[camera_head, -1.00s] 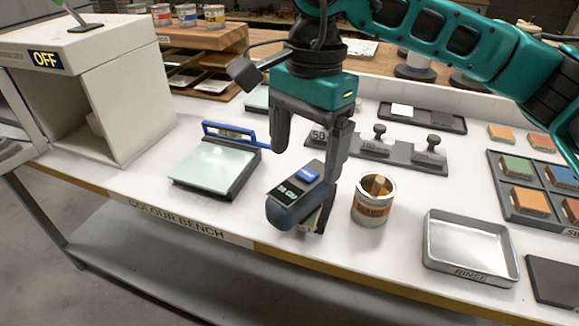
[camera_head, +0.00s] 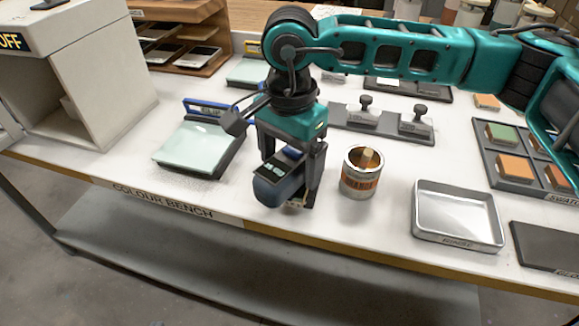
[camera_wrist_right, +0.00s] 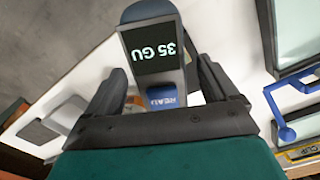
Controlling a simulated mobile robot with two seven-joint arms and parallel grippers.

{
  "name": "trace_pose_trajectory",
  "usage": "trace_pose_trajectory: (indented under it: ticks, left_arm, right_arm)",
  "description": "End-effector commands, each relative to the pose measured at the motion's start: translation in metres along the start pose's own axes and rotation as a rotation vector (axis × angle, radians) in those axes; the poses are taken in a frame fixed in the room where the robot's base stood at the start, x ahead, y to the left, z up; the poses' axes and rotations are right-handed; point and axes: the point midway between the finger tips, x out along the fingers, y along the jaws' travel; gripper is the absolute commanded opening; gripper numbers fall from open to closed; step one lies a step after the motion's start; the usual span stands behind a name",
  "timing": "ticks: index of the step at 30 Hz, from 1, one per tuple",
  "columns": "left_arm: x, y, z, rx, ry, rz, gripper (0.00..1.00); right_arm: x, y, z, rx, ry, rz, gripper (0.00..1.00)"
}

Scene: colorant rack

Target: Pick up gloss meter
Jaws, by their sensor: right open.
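The gloss meter (camera_head: 276,184) is a dark blue, rounded device with a dark display. It stands near the front edge of the white bench; the wrist view shows it (camera_wrist_right: 157,48) with "35 GU" on the display and a blue button marked "READ". My right gripper (camera_head: 291,168) has come down from above, with one finger on each side of the meter. In the wrist view its fingers (camera_wrist_right: 163,88) are spread, with a visible gap at the meter's sides. The fingertips are partly hidden in the head view. My left gripper is not in view.
An open paint tin (camera_head: 361,176) stands close right of the meter. A metal rinse tray (camera_head: 414,232) is further right, near a swatch tray (camera_head: 488,172). A pale-topped flat device (camera_head: 196,147) with a blue handle lies left. Weights (camera_head: 363,118) stand behind.

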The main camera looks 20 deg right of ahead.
Motion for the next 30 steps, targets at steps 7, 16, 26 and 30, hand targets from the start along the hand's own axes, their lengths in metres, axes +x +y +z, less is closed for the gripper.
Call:
trace_pose_trajectory:
  ticks: [7, 16, 26, 30]
  left_arm:
    - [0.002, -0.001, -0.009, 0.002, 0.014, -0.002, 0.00]
    - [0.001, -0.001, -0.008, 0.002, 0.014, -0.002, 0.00]
    - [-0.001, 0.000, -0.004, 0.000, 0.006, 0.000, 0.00]
    - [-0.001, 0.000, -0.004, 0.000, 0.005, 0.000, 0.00]
  right_arm:
    - [0.024, -0.001, 0.000, 0.000, 0.001, -0.001, 0.87]
    - [0.024, -0.001, 0.000, 0.000, 0.000, -0.001, 0.78]
    - [0.024, -0.001, 0.000, 0.000, 0.000, -0.001, 0.46]
    - [0.023, -0.001, 0.000, 0.000, 0.000, -0.001, 0.33]
